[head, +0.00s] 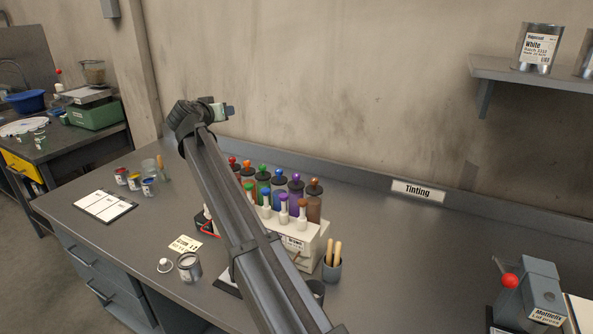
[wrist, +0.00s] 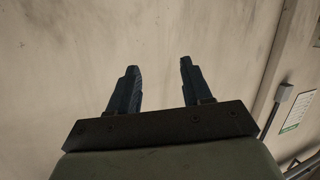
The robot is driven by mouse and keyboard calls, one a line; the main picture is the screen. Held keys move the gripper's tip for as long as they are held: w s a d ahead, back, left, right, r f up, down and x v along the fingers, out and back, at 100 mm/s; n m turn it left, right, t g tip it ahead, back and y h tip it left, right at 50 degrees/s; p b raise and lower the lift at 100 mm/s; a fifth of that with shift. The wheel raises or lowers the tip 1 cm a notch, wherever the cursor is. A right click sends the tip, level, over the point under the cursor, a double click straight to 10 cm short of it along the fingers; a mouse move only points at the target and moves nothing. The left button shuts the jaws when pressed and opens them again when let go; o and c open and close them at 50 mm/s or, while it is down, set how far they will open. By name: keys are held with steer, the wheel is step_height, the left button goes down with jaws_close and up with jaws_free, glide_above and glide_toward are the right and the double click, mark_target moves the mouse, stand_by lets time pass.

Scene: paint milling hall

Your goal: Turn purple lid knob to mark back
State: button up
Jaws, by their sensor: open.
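The purple lid knob (head: 295,177) tops a dark-lidded canister in the back row of the tinting rack, second from the right. Its mark is too small to make out. My gripper (head: 230,111) is raised well above the bench, up and left of the rack, near the back wall. In the wrist view my gripper (wrist: 158,63) has two dark blue fingers standing apart with nothing between them. My arm crosses the head view and hides part of the rack's left side.
Other canisters with red, orange, green, blue and brown knobs stand close beside the purple one. A white dispenser (head: 300,238) with coloured plungers stands in front. A cup of wooden sticks (head: 332,268) is at its right.

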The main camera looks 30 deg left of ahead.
steer(key=w+d+m+g+h, duration=0.2)
steer(key=w+d+m, duration=0.3)
steer(key=d, duration=0.3)
steer(key=m+g+y, duration=0.2)
steer(key=m+g, duration=1.2)
glide_toward(296, 174)
steer(key=x, duration=0.8)
steer(key=shift+a+f, duration=0.15)
steer(key=shift+f, duration=0.1)
jaws_close()
